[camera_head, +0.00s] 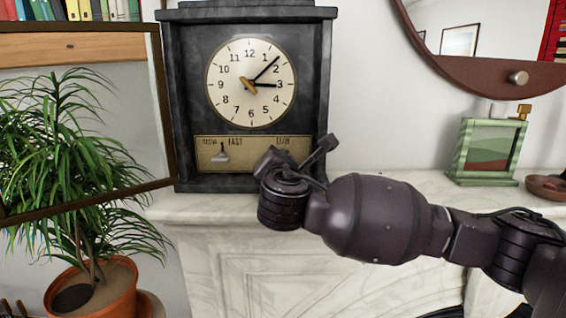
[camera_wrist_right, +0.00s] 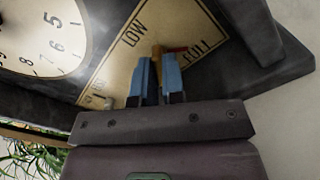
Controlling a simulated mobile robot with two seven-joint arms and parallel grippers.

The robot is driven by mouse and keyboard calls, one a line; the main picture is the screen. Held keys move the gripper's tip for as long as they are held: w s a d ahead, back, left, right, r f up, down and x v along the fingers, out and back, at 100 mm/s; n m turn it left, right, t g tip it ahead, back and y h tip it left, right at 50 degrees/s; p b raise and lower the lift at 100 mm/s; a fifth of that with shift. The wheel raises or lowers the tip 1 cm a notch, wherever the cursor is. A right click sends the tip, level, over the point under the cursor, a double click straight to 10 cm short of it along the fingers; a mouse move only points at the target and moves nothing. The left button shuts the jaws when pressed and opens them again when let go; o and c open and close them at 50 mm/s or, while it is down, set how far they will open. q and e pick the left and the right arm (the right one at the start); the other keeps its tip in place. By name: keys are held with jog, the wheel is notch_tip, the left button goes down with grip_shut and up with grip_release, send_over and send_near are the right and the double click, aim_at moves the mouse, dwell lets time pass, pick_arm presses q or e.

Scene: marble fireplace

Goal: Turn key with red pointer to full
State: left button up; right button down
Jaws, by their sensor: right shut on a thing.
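The dark mantel clock (camera_head: 170,100) stands at the back with a tan panel (camera_head: 205,146) below its dial. In the right wrist view the panel (camera_wrist_right: 118,72) reads LOW on the left and FULL on the right, tilted in the picture. My right gripper (camera_wrist_right: 157,68) is shut on a small brass key (camera_wrist_right: 156,49) between its blue fingertips. A reddish pointer (camera_wrist_right: 174,50) shows just right of the key, on the side towards the FULL lettering; its exact angle is partly hidden by the fingers. In the head view my right wrist covers the key. My left gripper is not in view.
A silver lever (camera_head: 220,157) sits on the panel's left side by the word FAST. A potted plant (camera_head: 85,165) stands at the left behind a framed pane.

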jog(key=m, duration=0.5)
jog(key=shift+f+m, duration=0.1)
jog(key=shift+m, duration=1.7)
jog(key=c, duration=1.2)
grip_release()
jog(key=s, duration=1.1)
